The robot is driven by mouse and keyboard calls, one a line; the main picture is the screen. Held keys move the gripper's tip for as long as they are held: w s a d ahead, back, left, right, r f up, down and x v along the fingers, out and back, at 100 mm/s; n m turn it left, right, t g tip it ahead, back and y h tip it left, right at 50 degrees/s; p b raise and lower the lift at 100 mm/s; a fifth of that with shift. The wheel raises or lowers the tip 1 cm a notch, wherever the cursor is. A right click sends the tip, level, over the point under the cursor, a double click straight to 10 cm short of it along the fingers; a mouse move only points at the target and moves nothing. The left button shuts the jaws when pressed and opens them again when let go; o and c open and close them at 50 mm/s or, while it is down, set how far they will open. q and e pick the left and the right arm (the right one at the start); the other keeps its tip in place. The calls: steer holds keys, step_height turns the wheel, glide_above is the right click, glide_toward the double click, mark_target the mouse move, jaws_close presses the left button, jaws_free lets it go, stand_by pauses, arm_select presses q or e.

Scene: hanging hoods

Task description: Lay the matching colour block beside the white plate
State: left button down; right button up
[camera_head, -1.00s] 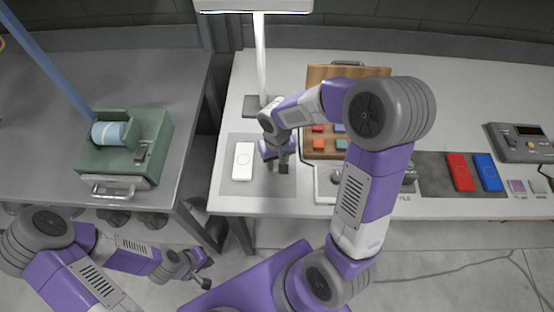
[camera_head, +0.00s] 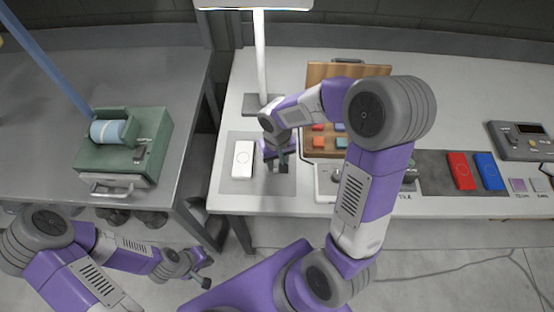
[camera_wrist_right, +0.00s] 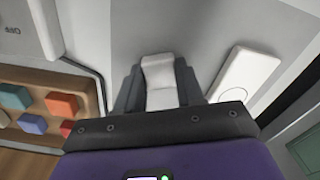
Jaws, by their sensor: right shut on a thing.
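The white plate (camera_head: 242,160) lies flat on a grey mat on the right-hand bench. It also shows in the right wrist view (camera_wrist_right: 243,73), to the right of my right gripper. My right gripper (camera_head: 281,166) is low over the mat, just right of the plate. In the wrist view its fingers (camera_wrist_right: 160,88) are shut on a white block (camera_wrist_right: 158,72). Whether the block touches the mat I cannot tell. An open wooden case (camera_head: 325,144) of coloured blocks stands behind my right arm, partly hidden. My left gripper (camera_head: 204,285) hangs low before the benches, too small to read.
A red plate (camera_head: 461,171) and a blue plate (camera_head: 488,172) lie on a dark mat at the right. A lamp post (camera_head: 260,60) stands behind the white plate. A green machine (camera_head: 123,150) sits on the left bench. A gap separates the benches.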

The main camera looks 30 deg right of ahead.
steer(key=shift+f, duration=0.3)
steer(key=o, duration=1.1)
steer(key=shift+r+p, duration=0.85)
steer(key=shift+r, duration=2.95)
